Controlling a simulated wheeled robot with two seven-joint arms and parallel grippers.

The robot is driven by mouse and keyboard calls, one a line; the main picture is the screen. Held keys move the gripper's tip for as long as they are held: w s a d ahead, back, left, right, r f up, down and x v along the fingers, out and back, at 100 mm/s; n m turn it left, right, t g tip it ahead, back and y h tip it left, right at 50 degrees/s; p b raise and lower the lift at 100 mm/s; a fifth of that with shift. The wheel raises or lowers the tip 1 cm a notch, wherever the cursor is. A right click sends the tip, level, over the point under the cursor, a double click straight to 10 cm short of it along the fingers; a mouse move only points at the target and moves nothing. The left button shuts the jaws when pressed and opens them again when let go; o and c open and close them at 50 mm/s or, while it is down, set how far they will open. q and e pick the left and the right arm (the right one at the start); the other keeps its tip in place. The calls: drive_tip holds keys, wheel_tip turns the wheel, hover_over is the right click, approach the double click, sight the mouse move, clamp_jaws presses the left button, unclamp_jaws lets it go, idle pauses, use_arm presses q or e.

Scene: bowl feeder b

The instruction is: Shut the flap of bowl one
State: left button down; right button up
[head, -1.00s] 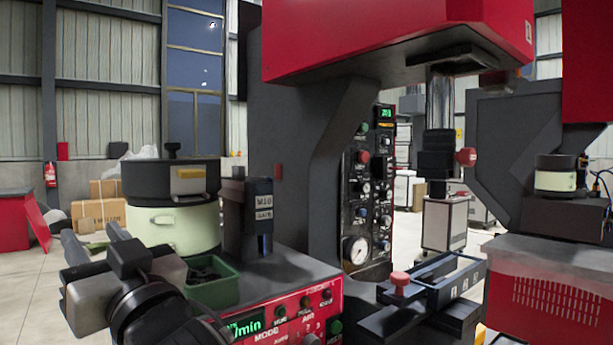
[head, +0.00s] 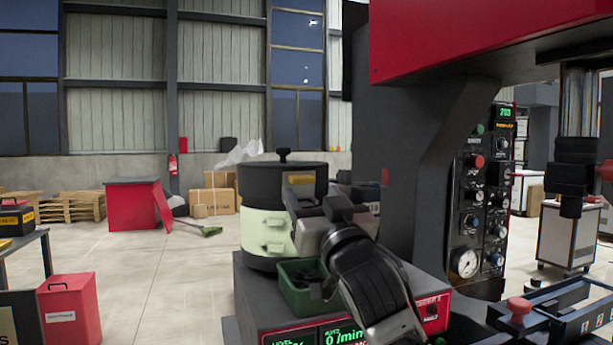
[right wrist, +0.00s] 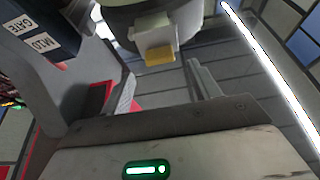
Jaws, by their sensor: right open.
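Bowl one appears to be the cream bowl (head: 262,232) with a dark upper part and knobbed lid (head: 262,180), on the red-fronted feeder unit. A small flap with a yellow tab (head: 300,179) is on its side; the tab also shows in the right wrist view (right wrist: 160,54). How far the flap stands open I cannot tell. My right gripper (head: 292,202) is at the bowl's right side, just below the tab. In the right wrist view its open fingers (right wrist: 160,75) are apart, with the tab just beyond the gap. No contact is clear. My left gripper is not in view.
A green bin (head: 300,296) with dark parts sits below my right gripper. The machine's dark column (head: 415,150) and control panel (head: 480,200) stand to the right. A black slotted fixture (head: 560,310) is at lower right.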

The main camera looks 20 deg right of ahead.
sight(305, 182)
drive_tip(key=p+x, duration=0.1)
drive_tip(key=x, duration=0.4)
drive_tip(key=shift+w, duration=0.1)
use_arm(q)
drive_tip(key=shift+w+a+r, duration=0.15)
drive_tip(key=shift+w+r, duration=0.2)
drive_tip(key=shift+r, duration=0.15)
use_arm(e)
drive_tip(key=c, duration=1)
drive_tip(key=r+p, duration=0.1)
drive_tip(key=p, duration=0.1)
drive_tip(key=shift+w+g+p, duration=0.15)
drive_tip(key=shift+g+p, duration=0.15)
drive_tip(key=shift+g, duration=0.1)
drive_tip(key=shift+f+p, duration=0.1)
drive_tip(key=shift+p, duration=0.35)
drive_tip(key=shift+w+f+g, duration=0.1)
drive_tip(key=shift+g, duration=0.2)
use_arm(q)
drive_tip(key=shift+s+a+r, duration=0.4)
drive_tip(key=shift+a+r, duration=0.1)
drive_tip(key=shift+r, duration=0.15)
use_arm(e)
drive_tip(key=shift+f, duration=0.15)
